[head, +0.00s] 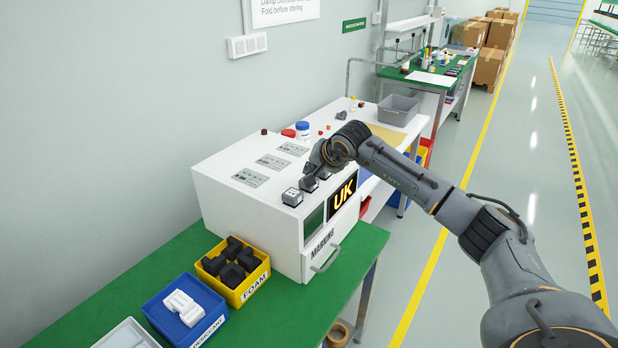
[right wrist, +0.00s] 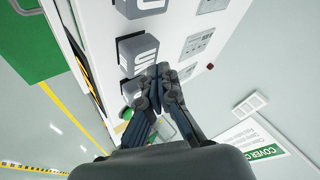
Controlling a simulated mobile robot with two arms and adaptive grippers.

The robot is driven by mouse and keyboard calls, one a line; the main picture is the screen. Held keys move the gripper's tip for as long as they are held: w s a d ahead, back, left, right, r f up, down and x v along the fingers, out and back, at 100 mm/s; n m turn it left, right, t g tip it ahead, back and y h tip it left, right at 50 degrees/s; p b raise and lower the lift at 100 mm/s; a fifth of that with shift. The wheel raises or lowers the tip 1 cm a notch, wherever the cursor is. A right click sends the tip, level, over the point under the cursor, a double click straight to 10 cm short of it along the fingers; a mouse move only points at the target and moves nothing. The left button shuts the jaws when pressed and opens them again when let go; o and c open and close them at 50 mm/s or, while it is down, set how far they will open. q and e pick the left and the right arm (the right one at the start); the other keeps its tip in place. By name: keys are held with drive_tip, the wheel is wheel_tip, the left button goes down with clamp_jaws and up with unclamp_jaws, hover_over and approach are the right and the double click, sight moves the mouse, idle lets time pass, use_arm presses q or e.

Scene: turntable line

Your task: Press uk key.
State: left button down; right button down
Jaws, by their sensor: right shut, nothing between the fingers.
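A white marking machine (head: 240,185) stands on the green bench, with a row of dark-topped keys along its top right edge. The nearest key (head: 292,197) and the one behind it (head: 309,184) show clearly; the farther ones are partly behind my right gripper (head: 314,168). Another key (right wrist: 134,90) is partly hidden by the fingers. I cannot tell whether the tips touch a key. My left gripper is not in view.
Grey label plates (head: 250,177) lie beside the keys. A yellow FOAM bin (head: 243,288) and a blue bin (head: 187,333) sit in front of the machine. A grey tub (head: 398,110) and small jars stand behind it. The floor at right is clear.

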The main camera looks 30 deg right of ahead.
drive_tip(key=shift+r, duration=0.25)
drive_tip(key=shift+r+p, duration=1.5)
drive_tip(key=shift+r, duration=1)
